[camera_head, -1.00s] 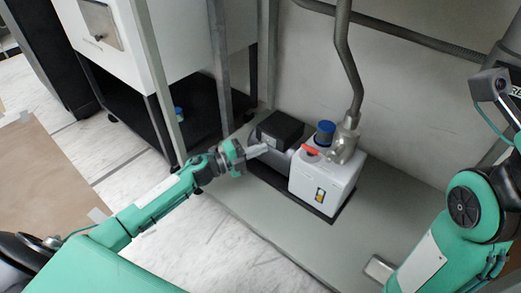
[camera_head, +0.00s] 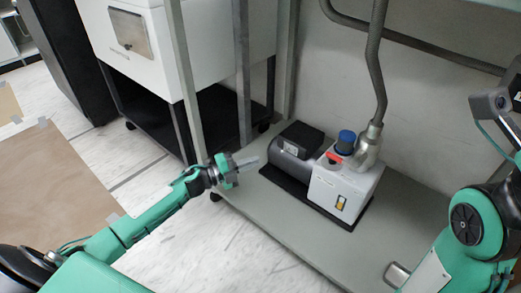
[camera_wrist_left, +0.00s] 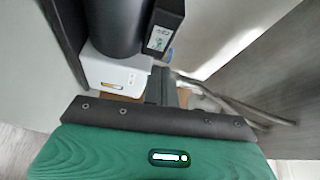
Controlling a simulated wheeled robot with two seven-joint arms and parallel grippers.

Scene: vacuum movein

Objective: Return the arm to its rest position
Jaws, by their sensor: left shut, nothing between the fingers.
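My left arm reaches in from the left in the head view. Its left gripper (camera_head: 251,163) is shut and empty, just left of the vacuum pump. The pump has a white box body (camera_head: 342,190), a dark grey motor (camera_head: 290,147), a blue cap (camera_head: 345,142) and a red switch (camera_head: 331,159). A metal hose (camera_head: 375,75) comes down onto its top. In the left wrist view the shut fingers (camera_wrist_left: 165,88) appear in front of the pump's white body (camera_wrist_left: 115,72). My right arm (camera_head: 467,225) shows at the right edge; its gripper is out of view.
The pump stands on a dark base on a grey-green shelf (camera_head: 305,232). A frame post (camera_head: 185,85) rises left of the gripper. A white cabinet (camera_head: 135,40) on a black wheeled stand is behind it. White floor (camera_head: 215,250) is open in front of the shelf.

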